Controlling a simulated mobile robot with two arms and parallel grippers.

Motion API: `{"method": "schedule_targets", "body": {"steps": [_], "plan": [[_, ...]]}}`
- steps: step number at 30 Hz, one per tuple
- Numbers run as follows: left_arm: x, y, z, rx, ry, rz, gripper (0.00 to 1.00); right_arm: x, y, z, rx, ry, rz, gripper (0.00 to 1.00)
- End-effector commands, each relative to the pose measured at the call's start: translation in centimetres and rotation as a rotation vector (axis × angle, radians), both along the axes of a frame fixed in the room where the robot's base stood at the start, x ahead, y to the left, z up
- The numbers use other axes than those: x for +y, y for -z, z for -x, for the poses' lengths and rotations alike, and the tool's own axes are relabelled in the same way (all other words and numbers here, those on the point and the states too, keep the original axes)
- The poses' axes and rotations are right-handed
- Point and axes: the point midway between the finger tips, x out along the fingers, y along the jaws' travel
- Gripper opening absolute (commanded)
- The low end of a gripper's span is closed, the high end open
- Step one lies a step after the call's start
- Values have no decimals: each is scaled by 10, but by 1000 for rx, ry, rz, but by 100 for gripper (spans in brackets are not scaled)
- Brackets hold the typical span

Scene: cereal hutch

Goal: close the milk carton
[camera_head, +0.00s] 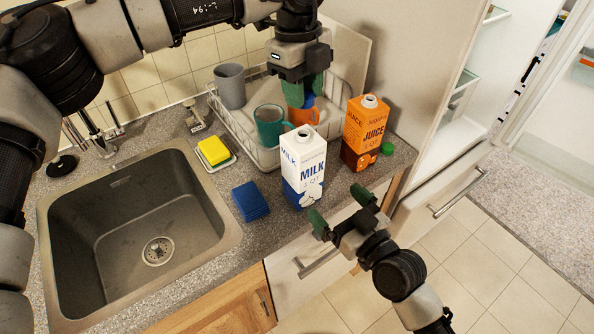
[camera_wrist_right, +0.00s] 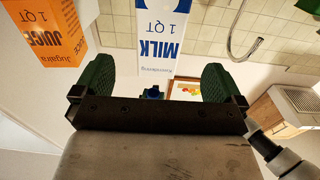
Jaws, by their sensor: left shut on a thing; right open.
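The white and blue milk carton (camera_head: 303,168) stands upright on the counter, its round spout on top uncovered. My left gripper (camera_head: 304,92) is above and behind the carton in the head view. It is shut on a blue cap (camera_head: 309,101), held apart from the spout and partly hidden by the green fingertips. The blue cap (camera_wrist_right: 152,93) also shows in the right wrist view, past the top of the upside-down milk carton (camera_wrist_right: 157,45). My right gripper (camera_head: 342,209) is open and empty in front of the carton, its fingers (camera_wrist_right: 158,82) apart and not touching it.
An orange juice carton (camera_head: 364,130), spout uncovered, stands to the right with a green cap (camera_head: 387,148) beside it. A dish rack (camera_head: 262,160) with mugs stands behind. A blue sponge (camera_head: 250,201), yellow sponge (camera_head: 213,150) and sink (camera_head: 130,230) lie left.

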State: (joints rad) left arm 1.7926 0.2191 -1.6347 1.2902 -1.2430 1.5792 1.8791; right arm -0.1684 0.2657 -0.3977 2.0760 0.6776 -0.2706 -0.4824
Motion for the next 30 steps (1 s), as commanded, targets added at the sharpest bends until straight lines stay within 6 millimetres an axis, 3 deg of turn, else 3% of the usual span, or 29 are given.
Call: {"method": "schedule_targets", "body": {"steps": [11,21,30], "plan": [[0,0,0,0,1,0,12,9,0,-14,0,2,-2,100],[0,0,0,0,1,0,12,46,-1,-66,0,1,-3,100],[0,0,0,0,1,0,12,66,0,-95,0,1,-1,100]]}}
